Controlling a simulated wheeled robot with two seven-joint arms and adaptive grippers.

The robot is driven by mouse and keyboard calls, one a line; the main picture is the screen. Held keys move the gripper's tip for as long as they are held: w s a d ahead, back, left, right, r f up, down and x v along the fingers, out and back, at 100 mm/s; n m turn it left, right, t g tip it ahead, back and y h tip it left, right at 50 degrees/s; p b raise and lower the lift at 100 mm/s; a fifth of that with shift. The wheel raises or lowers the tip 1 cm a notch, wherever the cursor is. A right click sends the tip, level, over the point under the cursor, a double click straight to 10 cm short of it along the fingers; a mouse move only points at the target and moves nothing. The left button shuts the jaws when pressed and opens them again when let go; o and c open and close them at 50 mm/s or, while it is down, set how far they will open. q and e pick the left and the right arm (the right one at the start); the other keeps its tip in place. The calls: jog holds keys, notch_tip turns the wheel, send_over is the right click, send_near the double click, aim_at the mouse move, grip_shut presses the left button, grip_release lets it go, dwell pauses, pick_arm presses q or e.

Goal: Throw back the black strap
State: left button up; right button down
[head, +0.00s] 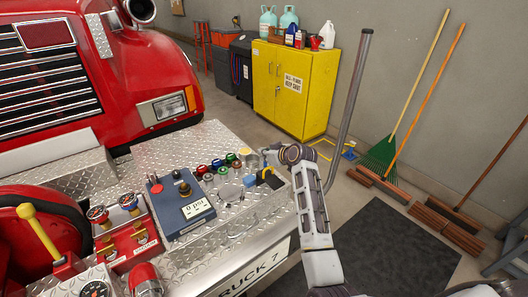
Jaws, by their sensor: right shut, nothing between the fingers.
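A small black strap-like piece (273,180) shows at the right end of the diamond-plate bumper, beside a yellow bit and a blue piece (249,182). I take it for the black strap, but it is small and partly crowded by my wrist. My right arm reaches up from the bottom, and my right gripper (268,158) is at the bumper's right end, just above the black piece. It is shut and empty. I cannot tell whether it touches the strap. My left gripper is out of view.
The bumper (170,150) carries a grey control box (182,208), several coloured caps (217,164), gauges and a yellow-handled lever (38,228). An upright grey pole (350,110) stands right of my arm. A yellow cabinet (290,90) and brooms (385,150) are behind. A dark mat (385,250) lies right.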

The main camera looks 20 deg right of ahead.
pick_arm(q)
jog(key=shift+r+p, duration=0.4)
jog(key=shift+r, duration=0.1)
pick_arm(e)
jog(key=shift+s+d+f, duration=0.25)
jog(key=shift+s+f, duration=0.15)
jog(key=shift+s, duration=0.1)
jog(key=shift+s+d+f, duration=0.2)
jog(key=shift+s+f, duration=0.2)
jog(key=shift+s, duration=0.1)
